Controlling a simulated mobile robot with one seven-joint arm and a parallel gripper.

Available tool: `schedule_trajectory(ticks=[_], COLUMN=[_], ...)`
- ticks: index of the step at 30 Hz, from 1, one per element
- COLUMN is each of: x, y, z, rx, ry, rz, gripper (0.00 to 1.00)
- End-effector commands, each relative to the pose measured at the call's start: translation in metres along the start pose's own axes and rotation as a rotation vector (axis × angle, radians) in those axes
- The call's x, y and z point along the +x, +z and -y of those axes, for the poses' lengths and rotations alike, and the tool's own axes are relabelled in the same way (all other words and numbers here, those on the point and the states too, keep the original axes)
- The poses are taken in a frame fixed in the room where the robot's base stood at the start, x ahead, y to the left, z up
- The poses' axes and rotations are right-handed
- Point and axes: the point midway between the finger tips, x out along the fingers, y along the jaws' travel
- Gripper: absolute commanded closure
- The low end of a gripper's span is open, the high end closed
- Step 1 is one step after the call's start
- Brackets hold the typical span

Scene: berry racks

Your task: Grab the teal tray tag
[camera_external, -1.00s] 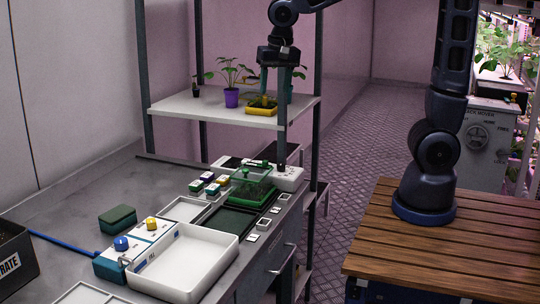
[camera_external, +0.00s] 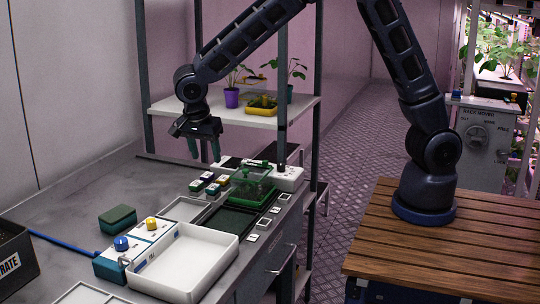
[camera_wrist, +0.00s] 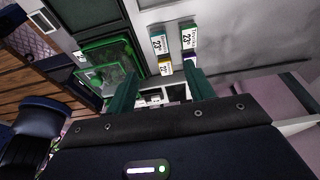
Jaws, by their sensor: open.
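The tray tags are small blocks with white labels in a cluster on the bench. The one that looks teal (camera_external: 212,190) is at the cluster's front right; in the wrist view it is the upper left tag (camera_wrist: 158,43). A greener tag (camera_external: 196,185) lies beside it, also in the wrist view (camera_wrist: 189,40). Their colours are close, so I am not certain which is teal. My gripper (camera_external: 204,152) is open and empty, pointing down above the bench behind the tags. In the wrist view my gripper (camera_wrist: 161,80) has its green fingers apart, not touching any tag.
A purple tag (camera_external: 207,176) and a yellow tag (camera_external: 223,179) sit just behind. A green clear-lidded box (camera_external: 252,188) stands close on the right. A white power strip (camera_external: 288,178), a white tray (camera_external: 190,262) and the plant shelf (camera_external: 180,104) are nearby.

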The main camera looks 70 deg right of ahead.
Motion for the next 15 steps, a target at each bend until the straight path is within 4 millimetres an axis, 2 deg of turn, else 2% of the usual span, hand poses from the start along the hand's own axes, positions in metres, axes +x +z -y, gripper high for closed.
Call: schedule_trajectory(ticks=[15], x=[0.056], y=[0.003], z=[0.001], rx=[0.011], ry=[0.001], rz=[-0.003], gripper=[0.47])
